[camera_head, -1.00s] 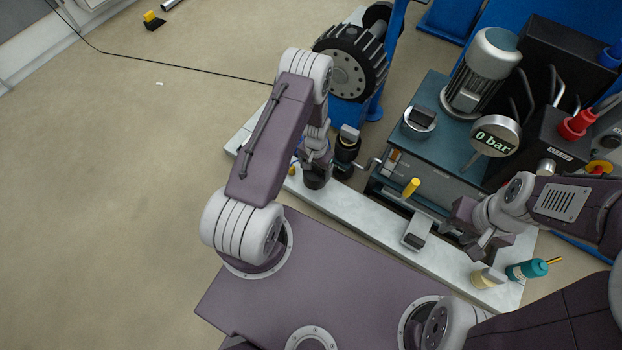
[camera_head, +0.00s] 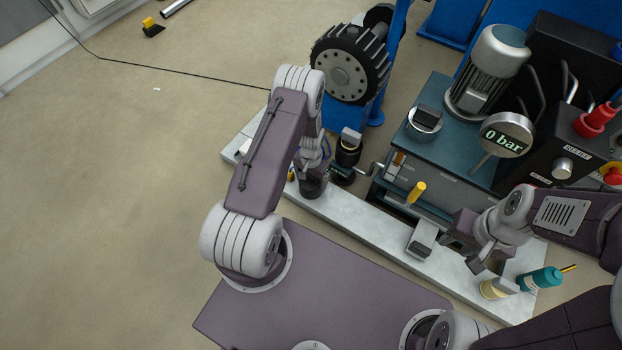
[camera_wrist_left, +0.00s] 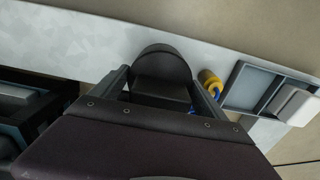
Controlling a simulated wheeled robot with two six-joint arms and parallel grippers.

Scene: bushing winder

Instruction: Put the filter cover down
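The filter cover is a dark round piece (camera_head: 313,186) at the end of my left arm, low over or on the pale bench strip (camera_head: 360,222). I cannot tell whether it touches the strip. In the left wrist view the cover (camera_wrist_left: 160,66) shows its dark rounded top and a block. My left gripper (camera_wrist_left: 162,92) has one finger on each side of that block and appears shut on it. In the head view the left arm partly hides this gripper (camera_head: 312,165). My right gripper (camera_head: 476,250) is open and empty above the strip's right part.
A black filter with a grey block (camera_head: 348,150) stands right of the cover. A blue-and-yellow item (camera_wrist_left: 210,84) and a grey tray (camera_wrist_left: 250,88) lie on the strip. The gauge reads 0 bar (camera_head: 506,136).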

